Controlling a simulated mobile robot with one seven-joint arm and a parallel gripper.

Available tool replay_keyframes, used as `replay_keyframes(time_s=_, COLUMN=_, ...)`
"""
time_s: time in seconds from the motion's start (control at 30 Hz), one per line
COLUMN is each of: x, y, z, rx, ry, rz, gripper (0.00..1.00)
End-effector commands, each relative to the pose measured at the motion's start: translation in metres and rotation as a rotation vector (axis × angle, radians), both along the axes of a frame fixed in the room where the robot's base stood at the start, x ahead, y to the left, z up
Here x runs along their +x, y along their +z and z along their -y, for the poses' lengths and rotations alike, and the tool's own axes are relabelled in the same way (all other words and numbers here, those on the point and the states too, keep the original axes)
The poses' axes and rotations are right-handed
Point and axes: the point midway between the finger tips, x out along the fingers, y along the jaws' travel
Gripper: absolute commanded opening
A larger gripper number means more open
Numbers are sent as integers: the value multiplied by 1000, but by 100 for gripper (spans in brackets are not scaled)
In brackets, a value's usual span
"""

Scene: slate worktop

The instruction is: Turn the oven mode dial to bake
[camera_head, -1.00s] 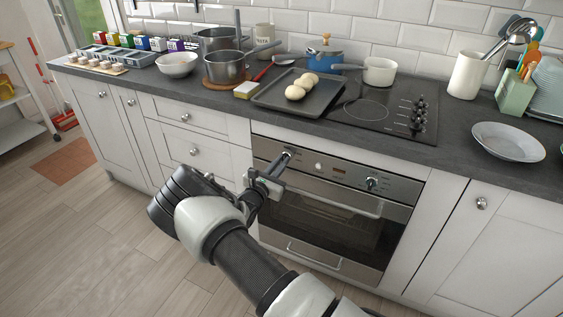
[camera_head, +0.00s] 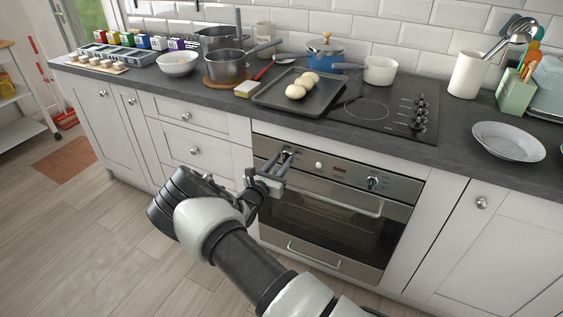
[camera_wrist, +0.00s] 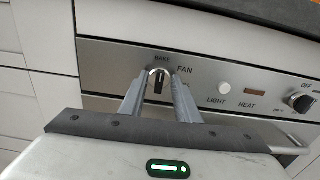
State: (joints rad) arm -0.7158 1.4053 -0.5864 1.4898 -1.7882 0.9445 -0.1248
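The oven mode dial (camera_wrist: 158,83) is a small knob with a dark bar on the left of the oven's steel panel. In the wrist view its bar stands about upright, below the word BAKE, with FAN to its upper right. The dial also shows in the head view (camera_head: 288,153), just beyond the fingertips. My gripper (camera_wrist: 160,82) is open, with one finger on each side of the dial and gaps visible beside the bar. In the head view my gripper (camera_head: 282,159) is in front of the panel's left end. Whether a fingertip touches the dial's rim cannot be told.
Right of the dial are a white light button (camera_wrist: 224,88) and a second knob (camera_wrist: 301,100) marked OFF. The oven door handle (camera_head: 330,199) runs below the panel. The worktop edge overhangs above. The floor in front is clear.

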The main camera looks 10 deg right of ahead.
Motion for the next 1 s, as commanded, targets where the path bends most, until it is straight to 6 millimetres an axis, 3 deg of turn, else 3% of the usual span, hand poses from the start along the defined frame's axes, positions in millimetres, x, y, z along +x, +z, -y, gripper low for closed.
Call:
replay_keyframes(time_s=0.27, x=-1, y=0, z=-1, rx=1, ry=0, rz=1, gripper=29)
replay_keyframes(time_s=0.43, x=-14, y=1, z=-13, rx=3, ry=2, rz=0, gripper=29)
replay_keyframes(time_s=1.0, x=-120, y=1, z=-88, rx=0, ry=3, rz=0, gripper=29)
